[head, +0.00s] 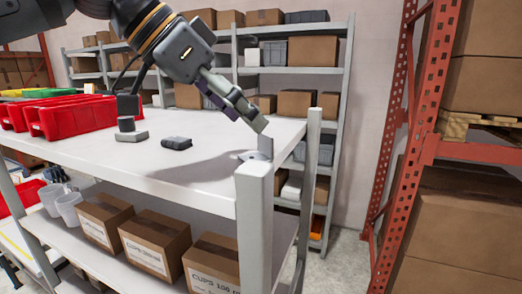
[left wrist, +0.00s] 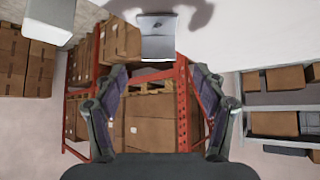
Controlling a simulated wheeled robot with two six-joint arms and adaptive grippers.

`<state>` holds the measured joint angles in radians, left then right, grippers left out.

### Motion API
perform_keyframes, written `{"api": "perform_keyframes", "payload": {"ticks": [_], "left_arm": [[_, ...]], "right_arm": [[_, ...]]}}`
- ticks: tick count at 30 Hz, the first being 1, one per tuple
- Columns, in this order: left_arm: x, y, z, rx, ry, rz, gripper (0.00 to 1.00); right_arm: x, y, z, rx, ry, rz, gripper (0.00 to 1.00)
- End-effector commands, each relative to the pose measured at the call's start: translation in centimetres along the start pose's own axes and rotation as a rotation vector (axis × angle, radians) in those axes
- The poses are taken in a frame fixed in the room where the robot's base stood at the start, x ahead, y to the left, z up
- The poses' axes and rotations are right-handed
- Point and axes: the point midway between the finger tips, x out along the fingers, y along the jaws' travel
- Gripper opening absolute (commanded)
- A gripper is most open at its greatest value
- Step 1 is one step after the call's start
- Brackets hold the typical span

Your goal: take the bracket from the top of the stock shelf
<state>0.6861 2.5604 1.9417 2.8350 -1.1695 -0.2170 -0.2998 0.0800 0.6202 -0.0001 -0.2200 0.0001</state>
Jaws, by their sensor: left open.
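The bracket (head: 252,156) is a small light-grey angled metal piece. It lies on the white top of the stock shelf (head: 210,135), near the right end by the corner post. In the left wrist view the bracket (left wrist: 157,24) shows at top centre, ahead of the fingers, with a dark spot on its plate. My left gripper (head: 262,126) is just above the bracket in the head view, pointing down and right. Its two fingers (left wrist: 157,72) are spread apart with nothing between them. The head view partly hides the bracket's upright part behind the fingertip. My right gripper is not in view.
The shelf's corner post (head: 254,215) rises close to the bracket. A dark block (head: 177,143), a grey piece with a round top (head: 131,134) and red bins (head: 78,118) stand further left on the top. An orange rack (head: 405,130) stands to the right.

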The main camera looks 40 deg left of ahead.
Motion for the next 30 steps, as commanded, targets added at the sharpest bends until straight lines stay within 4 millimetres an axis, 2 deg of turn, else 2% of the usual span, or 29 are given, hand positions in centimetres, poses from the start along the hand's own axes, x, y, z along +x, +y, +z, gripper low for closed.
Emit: {"api": "perform_keyframes", "payload": {"ticks": [3,9,15,18,25,26,30], "left_arm": [[1.4,0.0,0.0,0.000,0.000,0.000,0.71],[2.1,0.0,0.1,0.001,0.001,0.001,0.71],[5.5,0.1,0.4,0.001,-0.002,0.001,0.71],[6.6,0.1,0.3,0.002,0.001,-0.001,0.71],[6.8,0.1,0.3,0.002,0.004,-0.001,0.71],[6.8,0.1,0.3,0.002,0.004,-0.001,0.70],[6.8,0.1,0.3,0.003,0.004,-0.001,0.51]], "right_arm": [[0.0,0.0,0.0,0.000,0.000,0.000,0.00],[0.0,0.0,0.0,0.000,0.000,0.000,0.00],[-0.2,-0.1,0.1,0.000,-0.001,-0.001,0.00],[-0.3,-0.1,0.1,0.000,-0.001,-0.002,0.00],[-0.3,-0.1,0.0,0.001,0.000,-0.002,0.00],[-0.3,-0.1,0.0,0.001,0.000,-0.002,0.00],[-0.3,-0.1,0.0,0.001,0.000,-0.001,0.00]]}}
